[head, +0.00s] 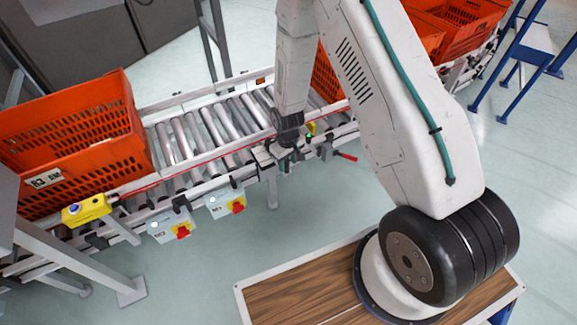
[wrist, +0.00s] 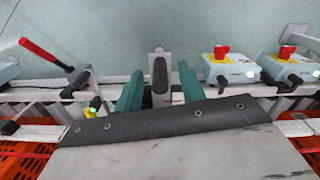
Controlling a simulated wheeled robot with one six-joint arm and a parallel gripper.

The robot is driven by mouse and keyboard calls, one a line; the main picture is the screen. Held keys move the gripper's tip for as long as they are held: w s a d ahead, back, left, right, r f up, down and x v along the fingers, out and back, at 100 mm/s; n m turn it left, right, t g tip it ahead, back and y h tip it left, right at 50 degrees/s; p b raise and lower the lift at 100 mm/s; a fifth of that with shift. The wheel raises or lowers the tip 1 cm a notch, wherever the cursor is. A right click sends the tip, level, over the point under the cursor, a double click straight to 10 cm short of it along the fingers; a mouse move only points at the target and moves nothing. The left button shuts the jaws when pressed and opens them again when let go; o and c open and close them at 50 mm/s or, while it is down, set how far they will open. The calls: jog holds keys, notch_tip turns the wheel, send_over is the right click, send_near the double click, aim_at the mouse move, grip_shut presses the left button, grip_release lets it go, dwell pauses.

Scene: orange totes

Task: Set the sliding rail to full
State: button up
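My gripper (head: 287,158) is low at the front edge of the roller conveyor. In the wrist view, its two teal fingers (wrist: 160,77) stand apart, one on each side of a grey bracket with a dark grip (wrist: 159,76). Gaps show between the grip and both fingers, so the gripper is open. The bracket sticks out from the conveyor's front side rail (head: 190,187). I cannot tell for sure whether this bracket is the sliding rail's handle. The dark plate of my gripper hides the base of the fingers.
A red-handled lever (head: 345,156) is just right of the gripper; it also shows in the wrist view (wrist: 40,54). Two switch boxes with red knobs (head: 228,204) hang to the left. An orange tote (head: 75,150) stands on the rollers at left.

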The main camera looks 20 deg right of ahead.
jog(key=shift+r, duration=2.35)
jog(key=s+r+m, duration=0.1)
jog(key=s+r, duration=0.9)
jog(key=r, duration=0.4)
jog(key=s+d+r+m+t, duration=0.1)
jog(key=s+r, duration=0.9)
jog(key=r, duration=0.4)
jog(key=s+d+r+m, duration=0.1)
jog(key=s+r, duration=0.8)
jog(key=r, duration=0.5)
jog(key=shift+s+d+r+m, duration=0.2)
jog(key=shift+s+r+m, duration=0.1)
jog(key=shift+s, duration=0.1)
